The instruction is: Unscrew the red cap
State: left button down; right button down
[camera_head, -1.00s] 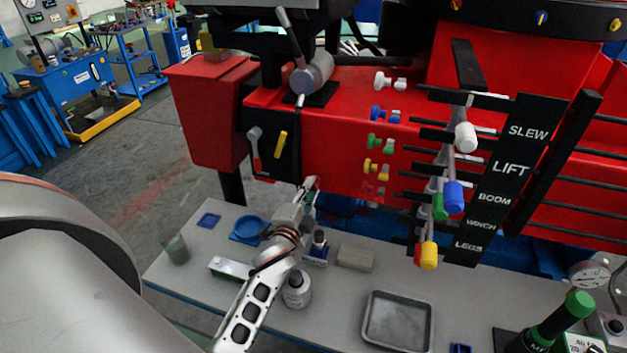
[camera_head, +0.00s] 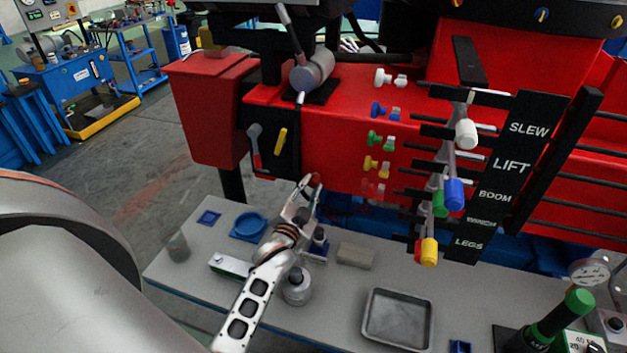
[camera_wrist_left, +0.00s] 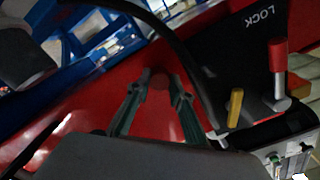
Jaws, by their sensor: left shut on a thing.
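My left gripper (camera_head: 309,187) reaches up from the bench to the lower edge of the red crane panel, its fingers shut on the red cap (camera_head: 316,179). In the left wrist view the red cap (camera_wrist_left: 160,82) shows dark and round between the tips of the two fingers (camera_wrist_left: 160,90). Red panel lies behind it, and I cannot tell what the cap joins on its far side. A separate red fitting (camera_head: 368,191) ends the column of coloured fittings to the right of the gripper. My right gripper is not in view.
A red-tipped lock lever (camera_wrist_left: 278,55) and a yellow lever (camera_wrist_left: 235,107) stand close beside the gripper. The bench (camera_head: 340,290) below holds a blue dish (camera_head: 248,226), a bottle (camera_head: 296,290), a grey block (camera_head: 355,256) and a metal tray (camera_head: 397,344). Coloured crane levers (camera_head: 454,194) hang at the right.

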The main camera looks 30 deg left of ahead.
pick_arm(q)
jog(key=n, duration=0.5)
jog(key=shift+f, duration=0.15)
jog(key=shift+n, duration=1)
jog(key=n, duration=0.3)
jog(key=shift+s, duration=0.1)
jog(key=shift+n, duration=0.6)
jog(key=n, duration=0.4)
jog(key=c, duration=1.7)
grip_release()
